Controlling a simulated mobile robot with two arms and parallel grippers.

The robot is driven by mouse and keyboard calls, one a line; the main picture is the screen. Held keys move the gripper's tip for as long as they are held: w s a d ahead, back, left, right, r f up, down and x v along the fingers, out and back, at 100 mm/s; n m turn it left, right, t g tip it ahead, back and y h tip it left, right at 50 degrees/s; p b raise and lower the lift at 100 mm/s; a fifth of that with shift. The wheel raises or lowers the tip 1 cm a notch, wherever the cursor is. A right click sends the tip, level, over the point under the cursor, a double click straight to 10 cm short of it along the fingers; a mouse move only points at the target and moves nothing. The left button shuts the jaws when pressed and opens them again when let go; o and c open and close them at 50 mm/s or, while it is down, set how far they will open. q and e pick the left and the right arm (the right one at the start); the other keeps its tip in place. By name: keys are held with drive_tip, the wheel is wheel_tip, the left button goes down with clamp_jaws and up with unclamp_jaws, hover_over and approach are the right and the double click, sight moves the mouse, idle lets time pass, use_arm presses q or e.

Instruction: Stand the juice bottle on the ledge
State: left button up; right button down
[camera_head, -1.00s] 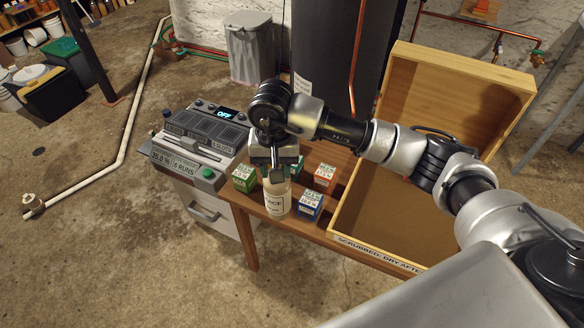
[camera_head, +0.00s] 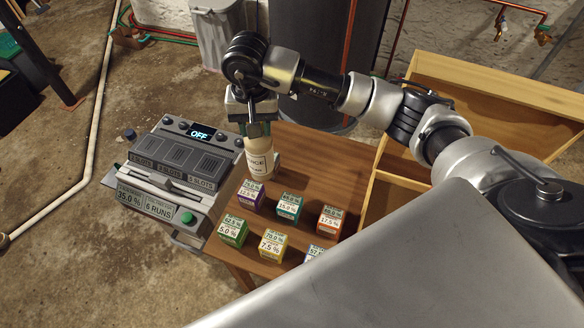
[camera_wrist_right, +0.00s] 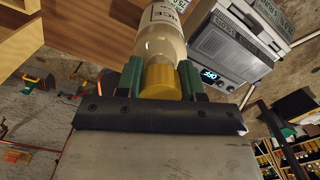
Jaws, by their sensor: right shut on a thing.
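The juice bottle (camera_head: 259,158) is pale with a white label, and leans slightly in the head view. My right gripper (camera_head: 254,132) is above it and shut on its top. In the right wrist view the green fingers of the right gripper (camera_wrist_right: 160,82) close on either side of the yellow cap, with the bottle (camera_wrist_right: 160,42) beyond. The bottle is over the back left of the wooden table (camera_head: 310,150), behind the small boxes. I cannot tell whether its base touches the table. I cannot tell which surface is the ledge. My left gripper is not in view.
Several small labelled boxes stand on the table, among them a purple one (camera_head: 250,196) and a teal one (camera_head: 289,206). A grey machine (camera_head: 178,165) reading OFF is at left. A wooden crate (camera_head: 480,80) is at right. A dark cylinder (camera_head: 325,50) stands behind.

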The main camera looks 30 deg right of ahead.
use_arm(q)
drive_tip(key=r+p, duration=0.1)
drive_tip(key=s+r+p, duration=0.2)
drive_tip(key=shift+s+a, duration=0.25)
use_arm(e)
drive_tip(key=s+d+f, duration=0.3)
drive_tip(key=d+f, duration=0.6)
drive_tip(key=f, duration=0.1)
drive_tip(key=shift+s+d, duration=0.25)
drive_tip(key=shift+s, duration=0.15)
drive_tip(key=shift+f, duration=0.1)
drive_tip(key=c, duration=0.7)
unclamp_jaws()
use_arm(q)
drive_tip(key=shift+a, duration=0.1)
